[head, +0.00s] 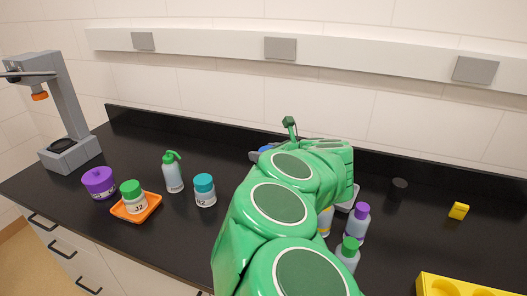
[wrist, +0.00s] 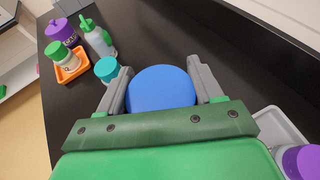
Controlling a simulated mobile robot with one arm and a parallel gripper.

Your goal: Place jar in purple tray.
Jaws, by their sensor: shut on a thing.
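My gripper (wrist: 160,70) is shut on a jar with a round blue lid (wrist: 161,90), with one grey finger on each side of it. The jar's body is hidden below the lid in the wrist view. In the head view only a bit of the blue lid (head: 265,149) shows past my green arm, which hides most of the gripper. A green-lidded jar marked J2 (head: 132,197) stands in an orange tray (head: 150,207) at the left. A teal-lidded jar (head: 204,190) stands right of it.
A purple pot (head: 99,184) and a green-topped bottle (head: 173,175) stand near the orange tray. A grey tray (wrist: 277,124), purple-capped bottle (head: 358,223) and green-capped bottle (head: 348,255) are close to my arm's right. A yellow holder (head: 450,288) lies at front right.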

